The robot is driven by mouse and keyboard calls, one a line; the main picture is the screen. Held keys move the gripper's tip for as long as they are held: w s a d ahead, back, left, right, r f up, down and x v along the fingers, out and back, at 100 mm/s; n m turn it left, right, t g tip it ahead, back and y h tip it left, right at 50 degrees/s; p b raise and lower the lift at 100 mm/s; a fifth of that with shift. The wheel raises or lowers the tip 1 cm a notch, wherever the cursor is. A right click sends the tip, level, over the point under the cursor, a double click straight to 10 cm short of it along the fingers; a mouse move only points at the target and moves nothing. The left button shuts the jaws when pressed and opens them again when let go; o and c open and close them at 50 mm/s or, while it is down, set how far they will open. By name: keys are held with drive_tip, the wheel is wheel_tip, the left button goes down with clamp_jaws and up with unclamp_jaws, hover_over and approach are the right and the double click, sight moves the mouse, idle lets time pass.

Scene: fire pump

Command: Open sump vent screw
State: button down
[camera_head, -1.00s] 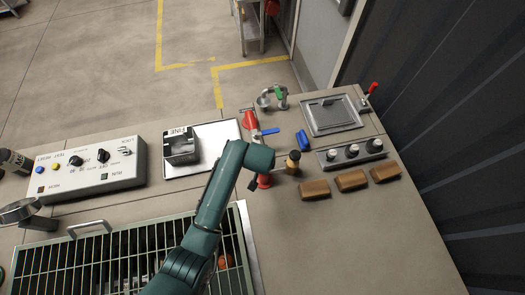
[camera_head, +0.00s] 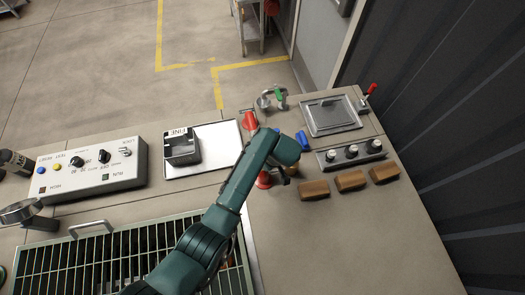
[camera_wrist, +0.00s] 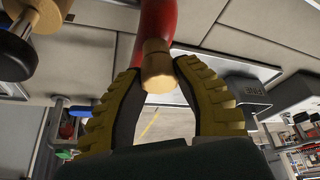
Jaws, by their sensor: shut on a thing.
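A red pipe piece (camera_wrist: 160,18) ends in a brass-coloured cylindrical cap (camera_wrist: 157,66) at the top middle of the wrist view; this looks like the vent screw. My gripper (camera_wrist: 158,85) has its two ridged yellow fingers on either side of the cap, shut on it. The lower part of the cap sits between the fingertips. In the head view my arm covers the gripper and the cap. Parts of the red pipe show there, its upper end (camera_head: 250,121) and its base (camera_head: 264,181), on both sides of my forearm.
A brass fitting with a dark knob (camera_wrist: 38,28) is close by at upper left in the wrist view. Blue piece (camera_head: 302,140), knob block (camera_head: 351,154) and brown blocks (camera_head: 352,180) lie right of my arm. A black box (camera_head: 182,147) on a tray and a control panel (camera_head: 90,168) stand left.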

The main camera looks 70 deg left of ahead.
drive_tip(key=shift+s+d+f+n, duration=0.1)
drive_tip(key=shift+f+n, duration=0.1)
drive_tip(key=shift+n, duration=0.4)
drive_tip(key=c, duration=0.7)
unclamp_jaws()
drive_tip(key=shift+r, duration=0.1)
drive_tip(key=shift+r, duration=0.2)
drive_tip(key=v, duration=1.1)
drive_tip(key=shift+w+r, duration=0.3)
